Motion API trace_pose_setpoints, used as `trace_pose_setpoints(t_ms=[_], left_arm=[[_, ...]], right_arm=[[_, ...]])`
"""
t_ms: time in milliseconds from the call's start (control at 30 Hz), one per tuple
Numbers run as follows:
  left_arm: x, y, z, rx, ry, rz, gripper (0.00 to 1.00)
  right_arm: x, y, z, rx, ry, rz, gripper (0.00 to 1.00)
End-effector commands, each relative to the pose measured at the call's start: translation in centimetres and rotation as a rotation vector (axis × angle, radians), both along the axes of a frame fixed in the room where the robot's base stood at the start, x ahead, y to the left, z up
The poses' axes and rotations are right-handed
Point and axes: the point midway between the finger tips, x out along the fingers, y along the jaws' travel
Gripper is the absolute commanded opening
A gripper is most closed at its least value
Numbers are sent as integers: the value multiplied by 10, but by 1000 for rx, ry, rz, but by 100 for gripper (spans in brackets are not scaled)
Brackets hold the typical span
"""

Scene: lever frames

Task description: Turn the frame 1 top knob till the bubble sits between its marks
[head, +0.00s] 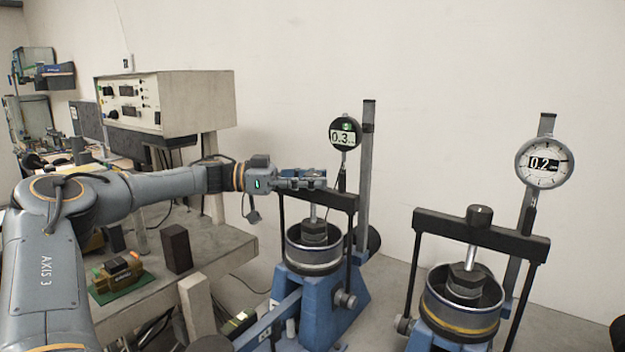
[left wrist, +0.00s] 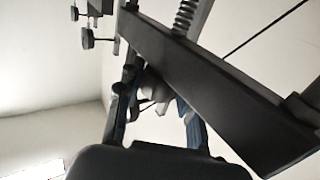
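Two lever frames stand side by side. The left lever frame (head: 322,268) has a blue base, a metal cup and a black crossbeam (head: 343,200). My left gripper (head: 312,181) is level at the top of that crossbeam, and its fingers cover the place of the top knob. In the left wrist view the fingers (left wrist: 155,112) stand apart near the black crossbeam (left wrist: 215,85), with a small grey rounded part between them. I cannot tell whether they touch it. No bubble or marks can be made out. My right gripper is not in view.
The right lever frame (head: 462,305) has a black top knob (head: 480,214) and a dial reading about 0.2 (head: 543,163). A dial reading about 0.3 (head: 345,132) stands behind my left gripper. A bench (head: 215,240) with a dark block (head: 176,248) is at left.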

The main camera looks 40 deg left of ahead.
Motion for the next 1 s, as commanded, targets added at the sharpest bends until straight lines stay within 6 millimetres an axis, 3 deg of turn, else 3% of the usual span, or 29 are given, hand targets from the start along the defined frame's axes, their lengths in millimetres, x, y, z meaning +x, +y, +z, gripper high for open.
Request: trace_pose_setpoints(t_ms=[33,100,467,1000], left_arm=[[0,0,-1,-1,2,-1,49],[0,0,-1,0,1,0,59],[-3,4,0,-1,-1,2,59],[-67,78,1,-2,-3,2,59]], right_arm=[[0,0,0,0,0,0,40],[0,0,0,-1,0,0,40],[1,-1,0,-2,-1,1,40],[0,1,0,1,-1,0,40]])
